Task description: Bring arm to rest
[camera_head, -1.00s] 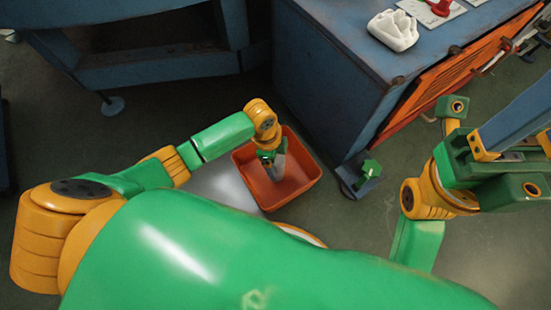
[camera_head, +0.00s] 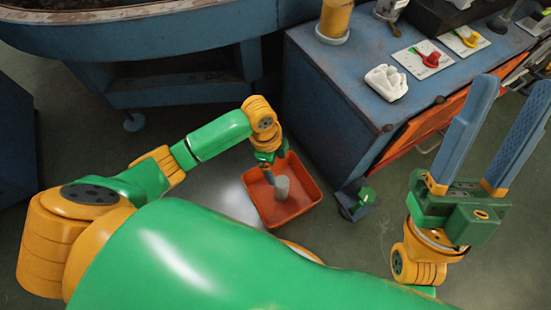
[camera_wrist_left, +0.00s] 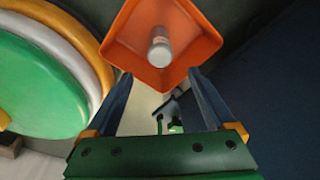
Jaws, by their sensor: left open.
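My left gripper (camera_head: 269,178) points down over the orange bin (camera_head: 303,209); its two blue fingers (camera_wrist_left: 160,76) are spread with nothing between them in the left wrist view. A grey cylinder (camera_head: 282,187) is inside the bin, just beyond the fingertips, and it also shows in the left wrist view (camera_wrist_left: 160,46). My right gripper (camera_head: 513,100) is at the right of the head view, its two long blue fingers pointing up, wide apart and empty.
A blue cabinet (camera_head: 325,90) with an orange front stands beyond the bin. On it are a white glove-like object (camera_head: 386,83), cards with a red item (camera_head: 431,59) and a yellow item (camera_head: 468,38), and a yellow cylinder (camera_head: 335,18). A blue table (camera_head: 160,35) is at the back left.

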